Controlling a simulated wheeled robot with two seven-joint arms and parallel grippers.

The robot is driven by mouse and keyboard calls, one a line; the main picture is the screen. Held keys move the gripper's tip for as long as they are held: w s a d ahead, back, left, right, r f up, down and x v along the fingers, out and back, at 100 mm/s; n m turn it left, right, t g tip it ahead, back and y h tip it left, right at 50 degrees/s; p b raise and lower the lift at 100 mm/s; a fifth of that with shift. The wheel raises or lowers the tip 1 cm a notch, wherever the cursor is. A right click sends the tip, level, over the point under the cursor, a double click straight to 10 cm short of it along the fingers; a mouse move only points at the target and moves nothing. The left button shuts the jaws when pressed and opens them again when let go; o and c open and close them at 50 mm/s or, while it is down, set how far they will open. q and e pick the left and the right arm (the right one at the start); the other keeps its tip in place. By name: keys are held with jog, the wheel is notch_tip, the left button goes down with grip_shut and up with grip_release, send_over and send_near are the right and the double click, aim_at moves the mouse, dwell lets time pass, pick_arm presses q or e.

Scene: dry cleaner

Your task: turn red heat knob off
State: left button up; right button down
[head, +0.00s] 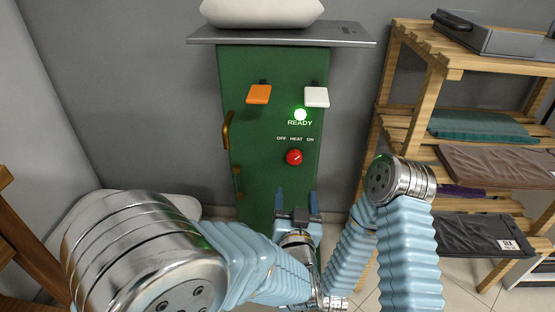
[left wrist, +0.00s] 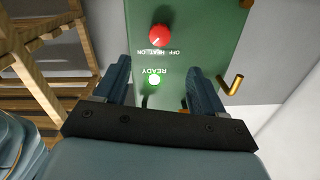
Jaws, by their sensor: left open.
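The red heat knob (head: 294,157) is on the front of the green machine (head: 270,190), below the OFF HEAT ON label. Its pale mark points up and right, toward ON. In the left wrist view the knob (left wrist: 160,37) appears upside down, beyond the fingertips. My left gripper (head: 297,194) is open and empty, below the knob in the head view. Its two fingers (left wrist: 159,66) frame the panel with a gap between them, and neither touches the knob. My right arm shows at the right, but its gripper is not visible.
A READY lamp (head: 300,114) glows above the knob. An orange paddle (head: 259,94) and a white paddle (head: 317,97) stick out higher up. A brass handle (head: 227,130) is at the machine's left edge. A wooden shelf (head: 405,70) with folded clothes stands at the right.

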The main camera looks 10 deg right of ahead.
aim_at(295, 160)
pick_arm(q)
jog(key=p+x, duration=0.1)
jog(key=x, duration=1.2)
jog(key=shift+w+d+p, duration=0.15)
jog(key=shift+w+p, duration=0.1)
jog(key=shift+p, duration=0.15)
pick_arm(e)
jog(key=shift+a+r, duration=0.15)
jog(key=shift+r, duration=0.75)
